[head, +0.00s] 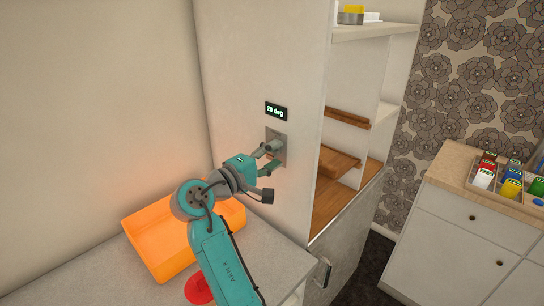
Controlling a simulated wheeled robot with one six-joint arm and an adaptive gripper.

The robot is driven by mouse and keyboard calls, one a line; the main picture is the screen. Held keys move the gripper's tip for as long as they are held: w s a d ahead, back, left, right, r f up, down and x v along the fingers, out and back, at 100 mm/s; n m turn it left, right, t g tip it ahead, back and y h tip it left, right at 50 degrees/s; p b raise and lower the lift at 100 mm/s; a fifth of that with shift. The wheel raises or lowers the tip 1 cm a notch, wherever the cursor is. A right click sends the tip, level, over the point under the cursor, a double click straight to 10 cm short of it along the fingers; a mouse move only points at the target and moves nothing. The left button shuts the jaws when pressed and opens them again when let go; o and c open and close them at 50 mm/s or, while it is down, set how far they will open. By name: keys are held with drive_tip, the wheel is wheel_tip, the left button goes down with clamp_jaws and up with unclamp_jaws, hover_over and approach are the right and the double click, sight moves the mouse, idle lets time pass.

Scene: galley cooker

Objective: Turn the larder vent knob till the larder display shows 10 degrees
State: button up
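The larder display (276,111) is a small black panel on the side wall of the tall white cabinet, and it reads 20 deg in green. Below it is a grey square plate (281,136) with the vent knob (272,148), which is grey and partly hidden by my gripper. My gripper (267,160) is at the knob, coming from the lower left, with its fingers at the plate. The fingers look spread apart around the knob, but I cannot tell whether they touch it.
An orange bin (160,255) and a red round item (198,290) are on the grey counter (110,284) below my arm. Open shelves (338,160) are to the right of the panel. A tray of coloured items (505,188) is on the white drawer unit (460,228) at far right.

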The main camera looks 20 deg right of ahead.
drive_tip(key=shift+a, duration=0.1)
drive_tip(key=v, duration=1.1)
drive_tip(key=shift+s+a, duration=0.25)
drive_tip(key=shift+a, duration=0.1)
